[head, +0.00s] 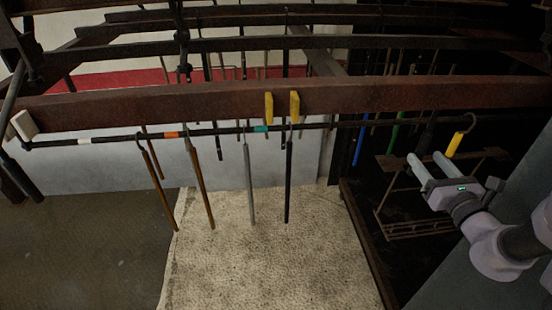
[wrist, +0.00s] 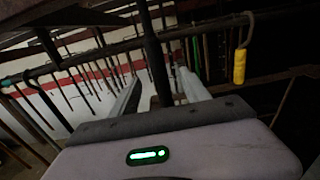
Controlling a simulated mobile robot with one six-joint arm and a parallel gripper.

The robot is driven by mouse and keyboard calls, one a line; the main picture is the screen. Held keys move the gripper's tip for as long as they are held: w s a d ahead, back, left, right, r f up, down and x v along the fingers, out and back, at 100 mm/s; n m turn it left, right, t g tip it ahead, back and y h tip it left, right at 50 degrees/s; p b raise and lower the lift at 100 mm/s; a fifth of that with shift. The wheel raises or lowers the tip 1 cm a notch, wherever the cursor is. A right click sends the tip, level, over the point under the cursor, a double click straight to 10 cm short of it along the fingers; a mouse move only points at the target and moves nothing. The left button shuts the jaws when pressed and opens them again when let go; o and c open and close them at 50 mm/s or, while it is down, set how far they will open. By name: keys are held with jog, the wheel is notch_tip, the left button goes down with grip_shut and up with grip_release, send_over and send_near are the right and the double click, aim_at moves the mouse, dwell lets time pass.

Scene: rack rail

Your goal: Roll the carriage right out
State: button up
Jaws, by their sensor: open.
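A thin dark rail (head: 350,124) with white, orange and teal bands runs below a rusty beam. At its right end hangs a hook with a yellow grip (head: 454,145), also in the wrist view (wrist: 240,66). This may be the carriage's pull; I cannot tell which part is the carriage.
Several rods, including a grey one (head: 250,185), hang from the rail. Two yellow pieces (head: 282,107) sit on the beam, and a white block (head: 23,124) is at the left end. A rusty wire rack (head: 418,229) is below my gripper. The pale mat (head: 270,260) is clear.

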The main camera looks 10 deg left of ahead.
aim_at(423, 155)
jog(key=shift+p+x, duration=0.3)
jog(key=shift+x, duration=1.65)
grip_shut()
